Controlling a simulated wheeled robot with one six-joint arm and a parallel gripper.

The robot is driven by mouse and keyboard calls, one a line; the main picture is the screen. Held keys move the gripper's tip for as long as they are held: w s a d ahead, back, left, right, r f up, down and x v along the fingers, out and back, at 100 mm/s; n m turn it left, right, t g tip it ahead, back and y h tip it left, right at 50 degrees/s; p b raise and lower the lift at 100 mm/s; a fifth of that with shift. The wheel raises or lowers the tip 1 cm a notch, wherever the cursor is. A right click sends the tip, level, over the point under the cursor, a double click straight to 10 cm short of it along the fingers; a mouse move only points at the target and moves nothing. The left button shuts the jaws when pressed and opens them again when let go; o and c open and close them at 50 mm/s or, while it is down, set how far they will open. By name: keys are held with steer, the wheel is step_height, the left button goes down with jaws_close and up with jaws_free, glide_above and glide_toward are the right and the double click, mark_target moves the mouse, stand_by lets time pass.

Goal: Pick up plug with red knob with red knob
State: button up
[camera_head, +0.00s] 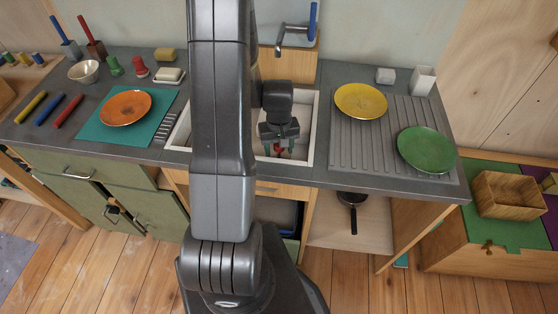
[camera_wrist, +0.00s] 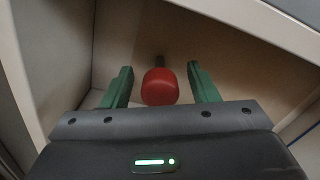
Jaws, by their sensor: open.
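The plug with the red knob (camera_wrist: 160,87) shows in the wrist view, with a dark stem beyond the knob. It sits inside the white sink basin (camera_head: 314,130). My gripper (camera_wrist: 160,84) is open, with its two green fingers on either side of the knob and a visible gap on each side. In the head view my gripper (camera_head: 279,146) reaches down into the basin, and a bit of red shows below it. My arm hides the left part of the basin.
The sink walls (camera_wrist: 22,75) stand close around my gripper. A tap with a blue handle (camera_head: 312,22) rises behind the sink. A yellow plate (camera_head: 361,101) and a green plate (camera_head: 427,149) lie on the ribbed drainboard at right. An orange plate (camera_head: 125,108) lies on a teal mat at left.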

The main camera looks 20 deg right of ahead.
jaws_close()
